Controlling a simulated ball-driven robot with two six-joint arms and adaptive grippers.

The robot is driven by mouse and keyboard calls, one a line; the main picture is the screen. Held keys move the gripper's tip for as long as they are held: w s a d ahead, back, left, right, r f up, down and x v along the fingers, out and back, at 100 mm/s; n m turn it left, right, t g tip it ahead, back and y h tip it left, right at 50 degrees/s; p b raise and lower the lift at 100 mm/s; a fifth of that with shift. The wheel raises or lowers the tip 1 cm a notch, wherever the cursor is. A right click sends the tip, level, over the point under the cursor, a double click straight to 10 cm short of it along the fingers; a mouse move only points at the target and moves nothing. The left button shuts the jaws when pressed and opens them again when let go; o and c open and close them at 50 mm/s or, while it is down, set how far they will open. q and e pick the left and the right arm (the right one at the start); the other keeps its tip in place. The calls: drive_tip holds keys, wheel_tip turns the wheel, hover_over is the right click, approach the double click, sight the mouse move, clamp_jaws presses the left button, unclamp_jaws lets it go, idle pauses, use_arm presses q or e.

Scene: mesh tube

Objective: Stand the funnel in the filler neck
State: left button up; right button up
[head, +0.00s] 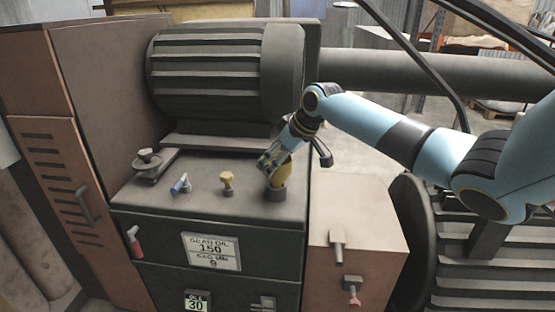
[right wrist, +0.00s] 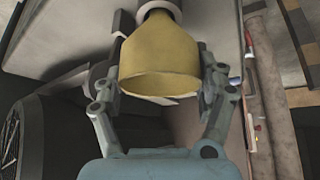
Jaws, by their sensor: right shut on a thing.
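The yellow funnel (head: 284,174) is held by my right gripper (head: 271,162) over the top of the dark machine. Its narrow end points down at the dark filler neck (head: 276,194) and meets its rim in the head view. How deep it sits inside is hidden. In the right wrist view the funnel (right wrist: 160,62) shows its wide mouth toward the camera, between the two fingers of my right gripper (right wrist: 160,82). A grey ring of the neck (right wrist: 158,8) surrounds its far end. My left gripper is in neither view.
A yellow knob (head: 227,183), a blue-handled valve (head: 181,184) and a grey capped fitting (head: 148,158) stand left of the neck. A large ribbed motor (head: 225,72) rises behind. A lower brown box (head: 355,225) with a tap stands at the right.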

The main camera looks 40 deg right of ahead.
drive_tip(key=o, duration=1.2)
drive_tip(key=shift+o, duration=0.2)
drive_tip(key=shift+s+d+r, duration=0.1)
drive_tip(key=shift+s+r, duration=0.05)
drive_tip(key=shift+r, duration=0.1)
drive_tip(key=v, duration=1.1)
drive_tip(key=shift+r, duration=0.2)
